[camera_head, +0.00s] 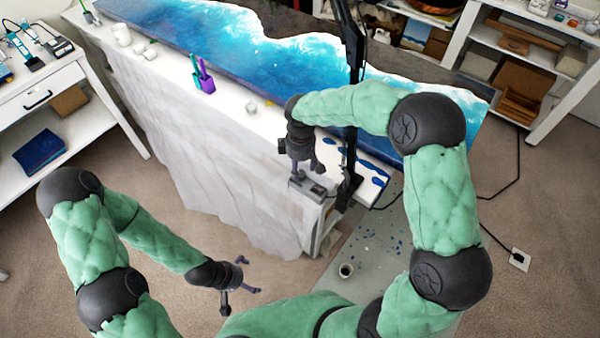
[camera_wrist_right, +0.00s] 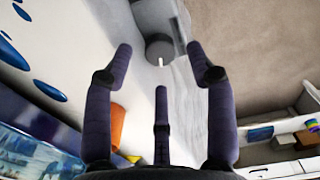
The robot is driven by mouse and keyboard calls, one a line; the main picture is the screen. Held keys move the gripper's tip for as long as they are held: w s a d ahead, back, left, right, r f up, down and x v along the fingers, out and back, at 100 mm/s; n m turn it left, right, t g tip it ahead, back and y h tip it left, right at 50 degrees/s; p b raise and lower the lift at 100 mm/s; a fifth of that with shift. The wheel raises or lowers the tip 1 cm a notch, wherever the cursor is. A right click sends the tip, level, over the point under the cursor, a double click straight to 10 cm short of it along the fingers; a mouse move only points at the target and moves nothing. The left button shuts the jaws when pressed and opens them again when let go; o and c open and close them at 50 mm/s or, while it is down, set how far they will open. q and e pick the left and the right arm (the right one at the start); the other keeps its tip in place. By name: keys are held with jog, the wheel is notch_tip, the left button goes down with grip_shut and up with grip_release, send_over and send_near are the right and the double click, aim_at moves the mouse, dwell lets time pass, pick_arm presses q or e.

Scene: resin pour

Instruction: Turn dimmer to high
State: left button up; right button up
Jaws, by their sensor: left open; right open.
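The dimmer (camera_wrist_right: 160,46) shows in the right wrist view as a dark grey round knob with a white mark at its lower edge. It is on a light grey housing, just beyond my fingertips. In the head view, a grey box (camera_head: 318,190) sits at the table's near right corner, partly hidden by my right gripper. My right gripper (camera_head: 304,168) points down above this box. In the right wrist view my right gripper (camera_wrist_right: 160,62) has its fingers spread, with the knob between and ahead of them, apparently untouched. My left gripper (camera_head: 248,276) is open and empty, low over the carpet.
The covered table (camera_head: 200,130) carries a blue resin piece (camera_head: 210,35), a purple cup (camera_head: 204,83) and small white cups (camera_head: 122,34). A black stand (camera_head: 353,100) rises close beside my right gripper. A small cup (camera_head: 346,270) is on the floor mat. Carpet is open at left.

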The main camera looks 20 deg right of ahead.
aim_at(300, 173)
jog(key=shift+f, duration=1.5)
grip_shut()
jog(key=m, duration=0.4)
jog(key=shift+m, duration=0.3)
jog(key=shift+m+b, duration=0.35)
jog(key=shift+m, duration=1.85)
